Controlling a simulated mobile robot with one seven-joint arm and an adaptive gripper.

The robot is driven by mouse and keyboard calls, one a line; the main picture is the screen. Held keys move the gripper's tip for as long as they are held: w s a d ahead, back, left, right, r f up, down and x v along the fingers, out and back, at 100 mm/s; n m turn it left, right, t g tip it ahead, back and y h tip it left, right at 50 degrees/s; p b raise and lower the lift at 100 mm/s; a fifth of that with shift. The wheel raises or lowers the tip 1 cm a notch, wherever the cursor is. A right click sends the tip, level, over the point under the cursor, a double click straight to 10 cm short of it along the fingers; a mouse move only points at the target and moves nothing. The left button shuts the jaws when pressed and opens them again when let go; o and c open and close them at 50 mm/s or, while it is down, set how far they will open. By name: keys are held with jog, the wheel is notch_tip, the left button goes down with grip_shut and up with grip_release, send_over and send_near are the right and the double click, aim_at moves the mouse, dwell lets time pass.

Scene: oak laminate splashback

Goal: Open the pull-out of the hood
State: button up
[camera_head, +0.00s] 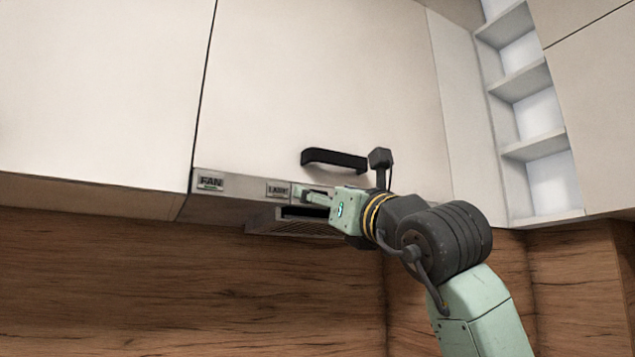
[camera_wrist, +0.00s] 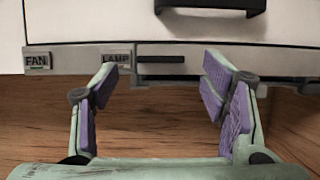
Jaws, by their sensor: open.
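The hood's pull-out front (camera_head: 237,186) is a thin grey strip under a white cabinet door, with FAN and LAMP labels. It also shows in the wrist view (camera_wrist: 74,59), where a dark slot (camera_wrist: 160,59) sits right of the LAMP label. The strip looks flush with the door above. My gripper (camera_head: 311,197) is at the strip near the LAMP label. In the wrist view my gripper (camera_wrist: 160,75) is open, with purple-padded fingers on either side of the slot and nothing between them. Whether the fingertips touch the strip cannot be told.
A black handle (camera_head: 335,159) is on the white door (camera_head: 310,80) just above my gripper. A vented grey underside (camera_head: 290,222) hangs below the strip. Open shelves (camera_head: 530,110) stand at right. The wood splashback (camera_head: 150,270) is behind and below.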

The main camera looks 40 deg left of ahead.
jog(key=p+x, duration=0.1)
jog(key=x, duration=0.3)
jog(key=shift+w+a+r+p, duration=0.15)
jog(key=shift+a+p, duration=0.15)
jog(key=shift+a, duration=0.05)
